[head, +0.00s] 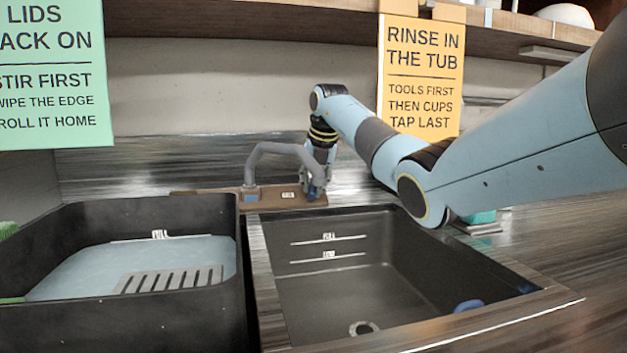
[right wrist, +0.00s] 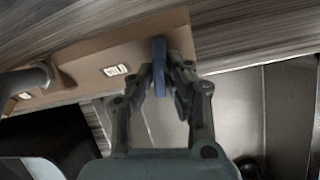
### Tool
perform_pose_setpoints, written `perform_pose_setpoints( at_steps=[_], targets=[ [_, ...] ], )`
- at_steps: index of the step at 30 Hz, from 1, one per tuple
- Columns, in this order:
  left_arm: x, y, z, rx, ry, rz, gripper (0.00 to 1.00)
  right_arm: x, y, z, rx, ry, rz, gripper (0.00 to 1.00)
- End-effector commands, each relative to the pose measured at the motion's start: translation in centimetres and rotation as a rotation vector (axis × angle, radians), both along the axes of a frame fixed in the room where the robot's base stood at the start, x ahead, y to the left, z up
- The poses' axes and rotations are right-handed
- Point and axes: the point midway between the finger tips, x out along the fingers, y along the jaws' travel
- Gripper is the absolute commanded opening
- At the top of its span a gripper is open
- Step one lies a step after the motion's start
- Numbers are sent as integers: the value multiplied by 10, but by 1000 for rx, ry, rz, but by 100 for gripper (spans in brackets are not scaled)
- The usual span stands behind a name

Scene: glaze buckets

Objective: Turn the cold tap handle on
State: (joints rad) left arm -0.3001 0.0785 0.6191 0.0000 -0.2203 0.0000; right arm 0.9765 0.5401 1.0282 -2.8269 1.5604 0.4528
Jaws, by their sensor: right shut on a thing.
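The tap is a grey bent spout (head: 280,149) on a brown base plate (head: 220,198) behind the sink. A blue tap handle (right wrist: 159,62) stands at the right end of the plate, beside a small white label (right wrist: 116,70) too blurred to read surely. My right gripper (head: 316,188) reaches down to that end. In the right wrist view its two fingers (right wrist: 163,80) are shut on the blue handle, one on each side. In the head view the gripper mostly hides the handle. My left gripper is not in view.
A dark sink (head: 335,290) with fill marks lies in front of the tap. A black tub (head: 238,285) with pale blue content and a slotted grey piece stands at left. A blue object (head: 468,305) is at the sink's right front. Signs hang behind.

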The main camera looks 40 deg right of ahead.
Motion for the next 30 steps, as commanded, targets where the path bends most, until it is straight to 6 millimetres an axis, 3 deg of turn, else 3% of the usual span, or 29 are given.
perform_pose_setpoints(
  at_steps=[7,8,13,23,30],
  targets=[
    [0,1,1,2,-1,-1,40,0,0,1,-6,1,7,0],
    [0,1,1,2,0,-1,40,0,0,1,-6,1,7,15],
    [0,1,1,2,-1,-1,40,0,0,0,-6,1,7,36],
    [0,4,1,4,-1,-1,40,-1,0,5,-5,0,7,36],
    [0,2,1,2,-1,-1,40,-18,6,45,-7,-3,6,36]
  ],
)
